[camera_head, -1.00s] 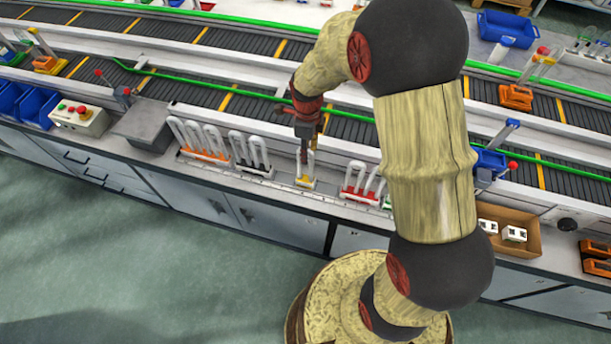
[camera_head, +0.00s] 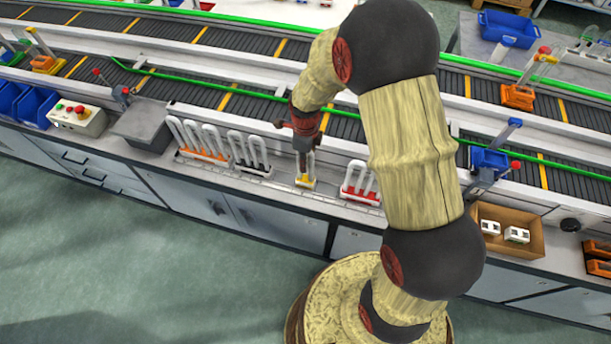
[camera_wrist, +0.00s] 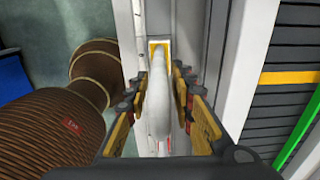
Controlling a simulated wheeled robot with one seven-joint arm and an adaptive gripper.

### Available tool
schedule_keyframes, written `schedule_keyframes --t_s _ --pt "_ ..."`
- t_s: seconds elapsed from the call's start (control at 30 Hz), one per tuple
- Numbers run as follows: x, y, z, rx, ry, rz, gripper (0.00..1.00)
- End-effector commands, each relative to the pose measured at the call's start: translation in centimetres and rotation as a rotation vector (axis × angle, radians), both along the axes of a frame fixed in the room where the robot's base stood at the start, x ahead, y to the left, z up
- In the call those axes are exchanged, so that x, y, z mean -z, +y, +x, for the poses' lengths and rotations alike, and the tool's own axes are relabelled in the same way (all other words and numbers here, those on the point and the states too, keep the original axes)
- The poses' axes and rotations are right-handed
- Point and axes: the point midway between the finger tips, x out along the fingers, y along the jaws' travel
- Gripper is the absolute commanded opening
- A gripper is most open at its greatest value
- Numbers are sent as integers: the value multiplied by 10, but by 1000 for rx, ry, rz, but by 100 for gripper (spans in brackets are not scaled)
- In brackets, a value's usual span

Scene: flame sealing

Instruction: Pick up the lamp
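The lamp with a yellow base (camera_head: 305,182) stands upright on the bench's front ledge, between other white-tubed lamps. In the wrist view its white tube (camera_wrist: 160,105) rises between my fingers, with the yellow base edge behind it. My gripper (camera_head: 303,160) is directly above the lamp and points down at it. In the wrist view my gripper (camera_wrist: 162,85) is open, with one finger on each side of the tube. The fingertips are close to the tube; contact is not clear. My gripper hides the lamp's upper part in the head view.
Lamps with orange bases (camera_head: 203,153) and a dark-based group (camera_head: 249,168) stand to the left. A red-based group (camera_head: 358,192) stands close on the right. The conveyor (camera_head: 240,105) runs behind. A cardboard box (camera_head: 520,243) lies farther right.

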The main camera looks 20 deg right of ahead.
Motion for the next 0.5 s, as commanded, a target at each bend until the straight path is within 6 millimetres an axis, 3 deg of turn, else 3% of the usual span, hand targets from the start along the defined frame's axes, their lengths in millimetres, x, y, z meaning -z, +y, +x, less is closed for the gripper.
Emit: schedule_keyframes --t_s 0.37,0.5 --pt "0 0 0 0 0 0 1" --pt "0 0 0 0 0 0 0"
